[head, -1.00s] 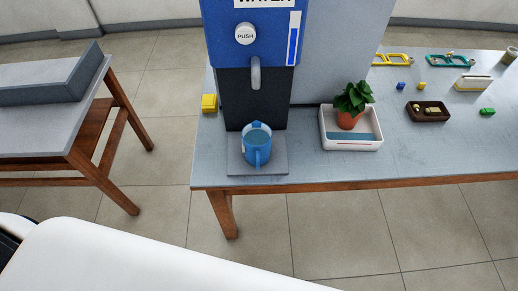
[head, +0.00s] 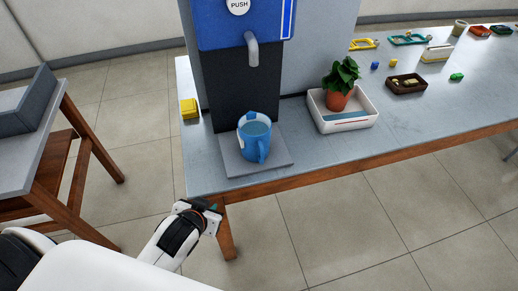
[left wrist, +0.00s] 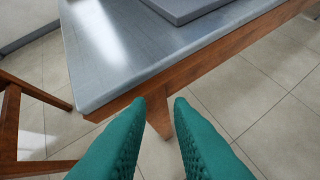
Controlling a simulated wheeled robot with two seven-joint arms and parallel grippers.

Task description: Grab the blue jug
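The blue jug (head: 254,141) stands upright on the grey base plate (head: 272,166) of the water dispenser, below its spout. It looks filled with water, and its handle faces the front. My left gripper (head: 213,207) is low in front of the table's front left corner, apart from the jug. In the left wrist view its two green fingers (left wrist: 158,120) are spread with a gap between them and nothing held. The jug is out of the left wrist view. My right gripper is not in view.
The blue and black water dispenser (head: 240,85) rises behind the jug. A white tray (head: 345,122) with a potted plant (head: 340,88) is to the right. A yellow block (head: 189,108) sits left. The table's wooden edge (head: 350,151) lies along the front.

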